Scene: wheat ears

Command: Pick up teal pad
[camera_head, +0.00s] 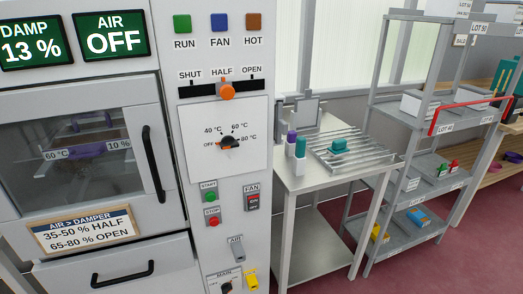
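A small teal block that looks like the teal pad (338,145) lies on a slatted metal rack (372,154) on the steel side table (312,183). Its top is visible, and nothing covers it. A teal bottle-like item (300,148) stands just left of the rack, beside a purple-topped white one (291,143). My gripper is not seen in this view.
The oven-like machine (222,185) with its knobs and buttons fills the left side. A grey shelf unit (382,110) with bins and a red-framed front stands right of the table. Grey upright items (307,110) stand at the table's back. Red floor (440,262) is clear at lower right.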

